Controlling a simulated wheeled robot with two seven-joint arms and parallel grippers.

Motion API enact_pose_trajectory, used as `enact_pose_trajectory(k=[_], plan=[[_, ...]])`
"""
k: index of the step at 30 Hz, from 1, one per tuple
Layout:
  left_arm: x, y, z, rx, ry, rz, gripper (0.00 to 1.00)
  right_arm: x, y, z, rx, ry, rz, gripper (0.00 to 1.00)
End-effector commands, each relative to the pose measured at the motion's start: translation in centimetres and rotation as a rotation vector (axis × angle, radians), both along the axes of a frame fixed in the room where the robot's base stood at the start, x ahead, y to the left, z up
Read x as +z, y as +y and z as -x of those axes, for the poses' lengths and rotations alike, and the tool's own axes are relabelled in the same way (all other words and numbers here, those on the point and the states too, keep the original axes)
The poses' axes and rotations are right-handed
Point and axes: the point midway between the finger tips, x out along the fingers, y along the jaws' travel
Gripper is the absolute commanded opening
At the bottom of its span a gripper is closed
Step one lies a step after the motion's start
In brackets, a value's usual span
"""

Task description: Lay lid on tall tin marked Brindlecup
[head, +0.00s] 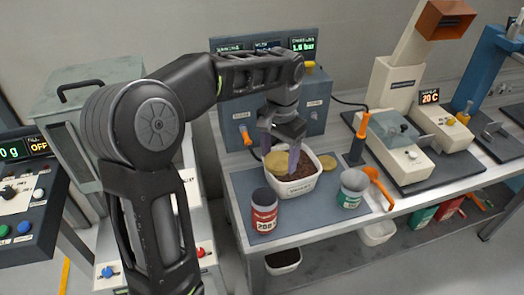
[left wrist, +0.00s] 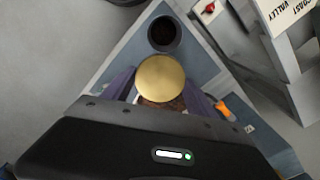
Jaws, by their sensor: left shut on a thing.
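My left gripper (head: 282,160) is shut on a round gold lid (head: 274,161). It holds the lid over a white tub (head: 300,187) of brown grounds. In the left wrist view the lid (left wrist: 161,78) lies face-on between the purple fingers, and an open, dark-filled tin (left wrist: 164,34) stands just beyond it. In the head view a tall red tin (head: 264,212) with a dark top stands at the mat's front left. A shorter green-and-white tin (head: 352,188) stands to the right. I cannot read the name Brindlecup on either. My right gripper is not in view.
An orange scoop (head: 378,184) lies right of the green tin. A blue machine (head: 318,117) stands behind, a cream machine (head: 395,140) at right. The mat between the tins is clear.

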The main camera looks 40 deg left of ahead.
Motion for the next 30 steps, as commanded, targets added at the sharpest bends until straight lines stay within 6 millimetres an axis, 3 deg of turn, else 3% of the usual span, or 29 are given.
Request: enact_pose_trajectory(k=[1, 9, 13, 18, 30], plan=[[-1.9, -0.9, -0.6, 0.023, 0.003, 0.001, 0.29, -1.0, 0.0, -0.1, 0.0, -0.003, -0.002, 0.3], [-10.6, -7.3, -3.5, 0.137, 0.004, 0.001, 0.29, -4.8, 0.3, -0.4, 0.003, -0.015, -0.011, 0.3], [-13.7, -10.1, -4.0, 0.132, 0.001, 0.001, 0.29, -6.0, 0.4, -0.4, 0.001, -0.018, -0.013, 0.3], [-15.1, -11.5, -4.1, 0.124, 0.0, 0.001, 0.29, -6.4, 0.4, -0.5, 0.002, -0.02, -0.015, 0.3], [-15.0, -11.6, -4.1, 0.124, 0.0, 0.002, 0.29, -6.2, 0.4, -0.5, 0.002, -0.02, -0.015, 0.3]])
